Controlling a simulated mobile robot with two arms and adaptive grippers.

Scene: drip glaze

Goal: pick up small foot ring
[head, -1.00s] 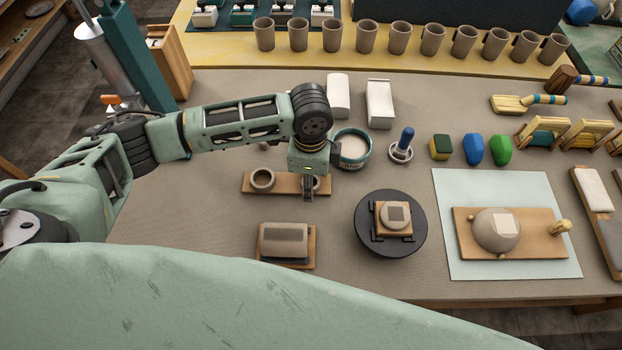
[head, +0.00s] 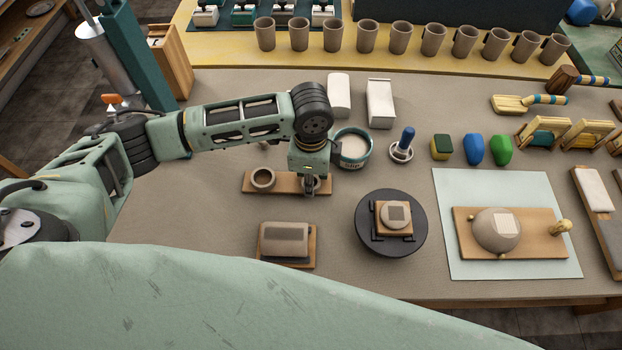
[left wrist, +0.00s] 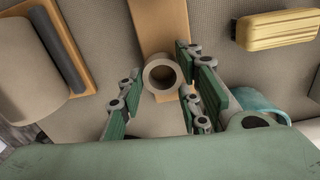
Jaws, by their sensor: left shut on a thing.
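The small foot ring (left wrist: 153,88), a grey-beige clay ring, sits between my left gripper's fingers, over one end of a wooden board (left wrist: 158,15). My left gripper (left wrist: 159,80) is shut on it, with a green-padded finger on either side. In the head view my left gripper (head: 309,188) points down at the right end of the board (head: 287,190) and partly hides the small ring. I cannot tell whether the ring is clear of the board. A larger foot ring (head: 262,178) stands at the board's left end. My right gripper is not in view.
A teal glaze bowl (head: 367,160) stands close to the right of my left gripper. A black turntable (head: 364,240) with a clay piece is to the lower right. A clay block on a small board (head: 284,240) lies in front. Bare table lies left of the board.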

